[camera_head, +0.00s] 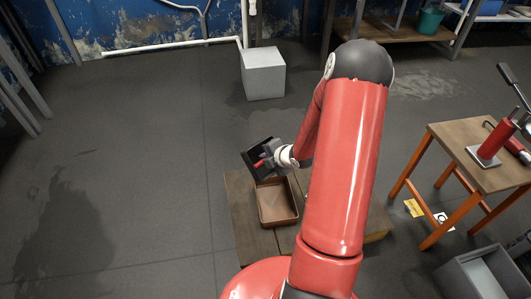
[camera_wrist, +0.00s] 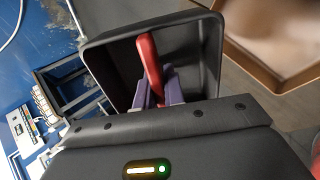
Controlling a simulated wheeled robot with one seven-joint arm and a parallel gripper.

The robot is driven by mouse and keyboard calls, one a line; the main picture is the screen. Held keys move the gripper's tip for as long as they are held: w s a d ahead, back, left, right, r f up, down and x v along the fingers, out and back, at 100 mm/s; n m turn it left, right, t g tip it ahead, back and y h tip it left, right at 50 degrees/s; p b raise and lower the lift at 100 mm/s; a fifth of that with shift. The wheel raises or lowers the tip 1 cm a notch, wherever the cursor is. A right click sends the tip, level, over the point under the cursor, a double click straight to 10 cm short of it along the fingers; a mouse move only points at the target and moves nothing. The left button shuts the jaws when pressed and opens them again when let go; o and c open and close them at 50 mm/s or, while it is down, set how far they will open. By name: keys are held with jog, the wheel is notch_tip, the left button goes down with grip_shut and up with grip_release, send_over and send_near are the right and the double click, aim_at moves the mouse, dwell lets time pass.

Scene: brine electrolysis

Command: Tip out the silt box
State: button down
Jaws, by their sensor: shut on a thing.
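The dark grey silt box (camera_head: 252,162) is held up and tilted in the head view, at the back left edge of a brown tray. In the wrist view the box (camera_wrist: 205,50) shows its open inside, which looks empty as far as I can see. My gripper (camera_head: 268,160) is shut on the box's red handle (camera_wrist: 150,65). The gripper's purple-grey fingers (camera_wrist: 157,92) sit on both sides of the handle. The brown tray (camera_head: 277,223) lies on a low wooden platform. Its rim also shows in the wrist view (camera_wrist: 262,68).
The low wooden platform (camera_head: 243,215) carries the tray. A pale grey block (camera_head: 264,80) stands on the floor behind. A wooden table with orange legs (camera_head: 449,142) stands right, with a grey open bin (camera_head: 480,276) below it. The floor at left is clear.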

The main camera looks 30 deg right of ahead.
aim_at(260, 150)
jog(key=shift+w+a+r+g+h+p, duration=0.2)
jog(key=shift+g+p, duration=0.35)
jog(key=shift+p, duration=0.6)
jog(key=shift+w+d+r+g+h+p, duration=0.1)
jog(key=shift+w+g+p, duration=0.3)
jog(key=shift+p, duration=0.75)
jog(key=shift+w+a+r+g+h+p, duration=0.15)
jog(key=shift+g+p, duration=0.5)
jog(key=shift+p, duration=0.5)
jog(key=shift+w+r+g+p, duration=0.15)
jog(key=shift+w+g+p, duration=0.05)
jog(key=shift+g+p, duration=0.75)
jog(key=shift+f+b, duration=0.35)
jog(key=shift+w+r+g+h, duration=0.15)
jog(key=shift+w+g+h, duration=0.1)
jog(key=shift+g, duration=0.4)
jog(key=shift+w+a+r+g+h, duration=0.1)
jog(key=shift+w+r+g+h, duration=0.1)
jog(key=shift+g, duration=0.4)
jog(key=shift+w+a+r+g+h, duration=0.1)
jog(key=shift+w+g+h, duration=0.1)
jog(key=shift+g, duration=0.4)
jog(key=shift+r, duration=0.1)
jog(key=shift+s, duration=0.1)
